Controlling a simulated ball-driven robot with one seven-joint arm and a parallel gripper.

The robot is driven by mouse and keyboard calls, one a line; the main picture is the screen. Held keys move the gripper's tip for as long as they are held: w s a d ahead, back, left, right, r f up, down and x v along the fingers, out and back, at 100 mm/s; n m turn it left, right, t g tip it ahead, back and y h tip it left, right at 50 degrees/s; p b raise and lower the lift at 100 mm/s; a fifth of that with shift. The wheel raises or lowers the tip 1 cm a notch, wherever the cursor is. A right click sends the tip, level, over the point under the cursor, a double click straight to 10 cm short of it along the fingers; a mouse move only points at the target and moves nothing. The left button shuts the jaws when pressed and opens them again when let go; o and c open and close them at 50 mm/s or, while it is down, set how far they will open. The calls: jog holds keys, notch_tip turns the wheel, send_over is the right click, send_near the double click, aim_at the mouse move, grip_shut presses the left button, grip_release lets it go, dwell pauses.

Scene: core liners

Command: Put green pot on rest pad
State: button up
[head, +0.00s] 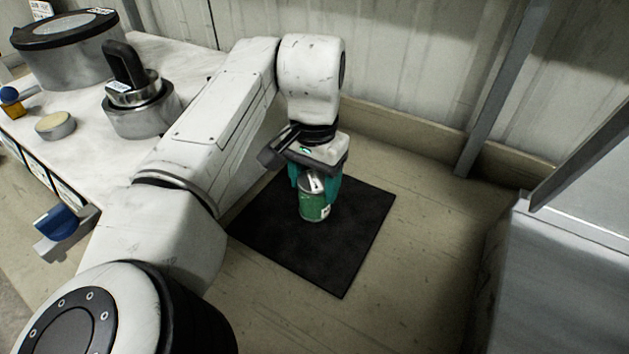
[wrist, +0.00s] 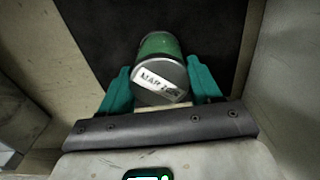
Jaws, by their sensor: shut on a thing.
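The green pot (head: 314,205) has a grey lid with a white label. It is between the teal fingers of my gripper (head: 316,182), which is shut on it, over the black rest pad (head: 341,262) on the floor. I cannot tell whether the pot's base touches the pad. In the wrist view the pot (wrist: 160,45) shows its labelled lid between the two fingers of my gripper (wrist: 160,85), with the dark pad (wrist: 100,25) behind it.
A white worktop (head: 85,140) at the left holds a large lidded drum (head: 75,65), a metal weight with a black handle (head: 143,108) and a small round tin (head: 55,126). A grey metal cabinet (head: 570,270) stands at the right. A corrugated wall (head: 420,60) closes the back.

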jog(key=shift+f, duration=0.2)
jog(key=shift+f, duration=0.1)
jog(key=o, duration=1.1)
jog(key=shift+o, duration=0.2)
notch_tip(320, 180, up, 12)
jog(key=p, duration=1.2)
